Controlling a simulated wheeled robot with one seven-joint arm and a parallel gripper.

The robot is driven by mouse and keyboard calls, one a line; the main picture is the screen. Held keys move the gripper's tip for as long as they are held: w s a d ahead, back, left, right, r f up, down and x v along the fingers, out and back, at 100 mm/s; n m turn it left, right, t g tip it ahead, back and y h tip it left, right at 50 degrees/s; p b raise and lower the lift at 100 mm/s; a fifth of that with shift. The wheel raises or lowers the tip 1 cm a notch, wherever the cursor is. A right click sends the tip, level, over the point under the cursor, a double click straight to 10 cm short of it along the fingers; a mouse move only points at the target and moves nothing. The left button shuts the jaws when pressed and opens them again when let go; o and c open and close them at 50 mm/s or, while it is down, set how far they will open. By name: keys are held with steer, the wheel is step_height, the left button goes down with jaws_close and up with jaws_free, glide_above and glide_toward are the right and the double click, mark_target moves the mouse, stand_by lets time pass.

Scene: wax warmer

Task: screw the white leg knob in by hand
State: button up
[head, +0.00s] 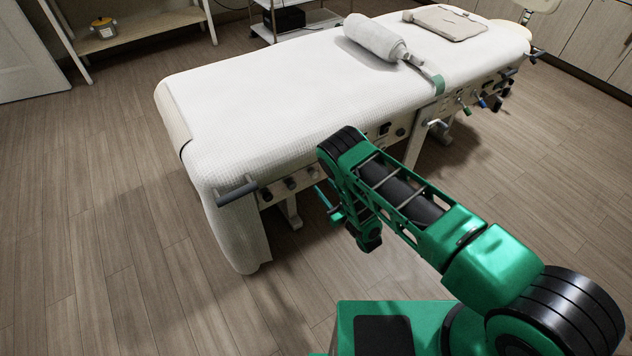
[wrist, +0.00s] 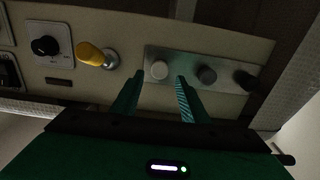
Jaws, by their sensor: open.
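In the head view my gripper (head: 329,206) is beside the treatment table (head: 235,110), partly hidden by my arm.
A yellow knob (wrist: 91,54) and a black dial (wrist: 45,46) are left of the plate in the wrist view. A grey handle (head: 236,190) juts from the table's near corner. A rolled towel (head: 372,36) lies on top. The floor (head: 110,250) at left is clear.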

mark_target(316, 176)
steer(key=shift+x, duration=2.4)
steer(key=shift+w, duration=0.1)
steer(key=c, duration=0.8)
steer(key=shift+o, duration=0.2)
steer(key=m, duration=0.3)
steer(key=shift+m, duration=0.4)
steer(key=m, duration=0.3)
steer(key=shift+m, duration=0.3)
steer(key=m, duration=0.6)
steer(key=o, duration=0.7)
